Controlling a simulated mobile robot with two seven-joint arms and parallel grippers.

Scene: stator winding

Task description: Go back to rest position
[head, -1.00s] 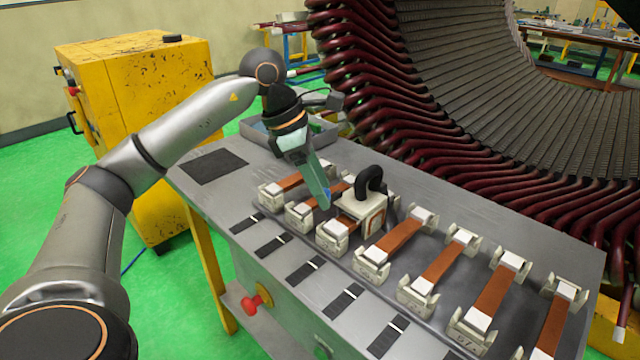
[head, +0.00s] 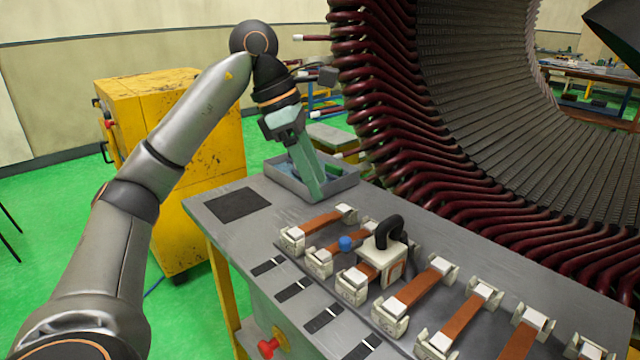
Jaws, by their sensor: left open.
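My left gripper (head: 312,180) has pale green fingers that point down, and it is open. My left arm comes in from the lower left and bends over at the top. My right gripper is not in view.
Several white holders with copper-brown strips (head: 410,290) stand in a row on the bench. A white block with a black handle (head: 383,258) and a blue knob (head: 345,243) sit among them. The grey tray (head: 345,184), yellow cabinet (head: 205,180) and large stator (head: 440,150) are nearby.

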